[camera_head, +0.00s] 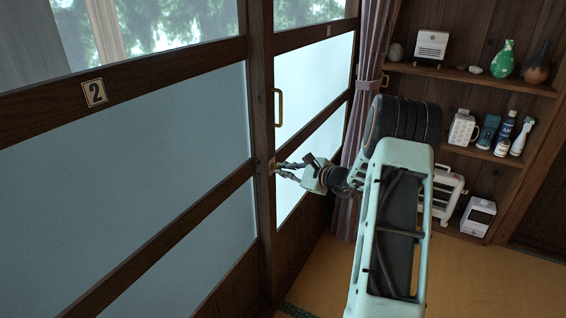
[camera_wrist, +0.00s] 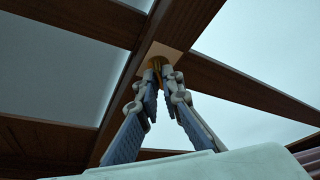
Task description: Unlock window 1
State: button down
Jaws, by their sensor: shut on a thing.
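Window 1, seemingly the right sliding panel (camera_head: 316,95), has frosted panes, dark wooden bars and a brass pull handle (camera_head: 278,107). A small brass lock piece (camera_wrist: 156,63) on a pale square plate (camera_wrist: 162,52) sits on the dark stile, seen in the wrist view. My gripper (camera_head: 279,168) reaches left to that stile, below the handle. In the wrist view, my gripper's fingertips (camera_wrist: 162,77) are closed in around the lock piece and partly hide it. How far the lock is turned cannot be told.
The left panel (camera_head: 150,140) carries a plate marked 2 (camera_head: 94,92). A tied curtain (camera_head: 368,85) hangs right of the window, close to my arm. A wooden shelf (camera_head: 470,80) with vases, bottles and small appliances stands at right. Tatami floor (camera_head: 490,280) is clear at lower right.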

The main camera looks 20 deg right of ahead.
jog(key=shift+w+d+r+m+g+y+p, duration=0.15)
jog(key=shift+m+g+y+p, duration=0.5)
jog(key=shift+m+p, duration=1.05)
jog(key=shift+d+f+m+g+y+p, duration=0.1)
jog(key=shift+m+g+y+p, duration=0.55)
jog(key=shift+m+p, duration=1.05)
jog(key=shift+n+p, duration=0.4)
jog(key=shift+p, duration=0.15)
jog(key=c, duration=2.1)
grip_release()
jog(key=v, duration=1.2)
jog(key=shift+r, duration=0.15)
